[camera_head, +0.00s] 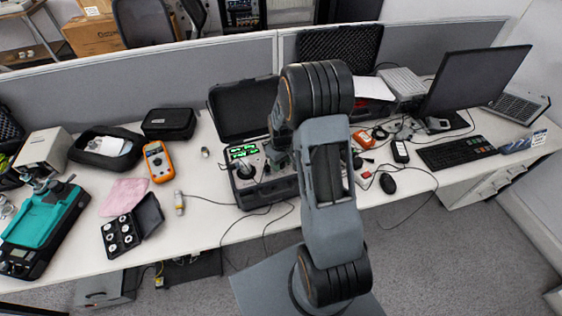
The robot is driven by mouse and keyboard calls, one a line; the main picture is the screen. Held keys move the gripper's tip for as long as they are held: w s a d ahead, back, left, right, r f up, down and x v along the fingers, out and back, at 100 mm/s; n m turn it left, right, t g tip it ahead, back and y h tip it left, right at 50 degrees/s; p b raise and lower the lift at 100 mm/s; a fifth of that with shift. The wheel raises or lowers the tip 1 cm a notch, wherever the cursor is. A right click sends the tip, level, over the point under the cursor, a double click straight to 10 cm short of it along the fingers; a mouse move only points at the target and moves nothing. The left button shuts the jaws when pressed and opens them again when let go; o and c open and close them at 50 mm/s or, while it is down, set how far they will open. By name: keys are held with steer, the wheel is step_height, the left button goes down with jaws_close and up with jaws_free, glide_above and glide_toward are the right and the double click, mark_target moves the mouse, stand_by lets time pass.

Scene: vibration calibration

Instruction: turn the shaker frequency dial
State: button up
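The shaker unit (243,152) sits in an open black case on the desk, with a lit green display and a dark cylindrical shaker head (243,170) on its panel. The case lid (240,108) stands open behind it. My gripper (277,160) is over the right part of the panel, mostly behind my own arm. Its fingertips cannot be made out, so I cannot tell whether it is open, shut or touching a dial. The frequency dial cannot be made out; my arm covers the panel's right side.
An orange multimeter (158,162), a pink cloth (124,197) and a small black case of round parts (122,234) lie to the left. A black mouse (387,183), a keyboard (455,152) and a monitor (475,80) are to the right. Cables run along the front desk edge.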

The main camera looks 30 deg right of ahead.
steer(key=c, duration=0.7)
steer(key=m+b, duration=0.2)
steer(key=m, duration=0.1)
steer(key=shift+f+m, duration=0.1)
steer(key=shift+m, duration=0.3)
steer(key=m+b, duration=0.3)
steer(key=m, duration=0.3)
stand_by(0.5)
steer(key=o, duration=0.9)
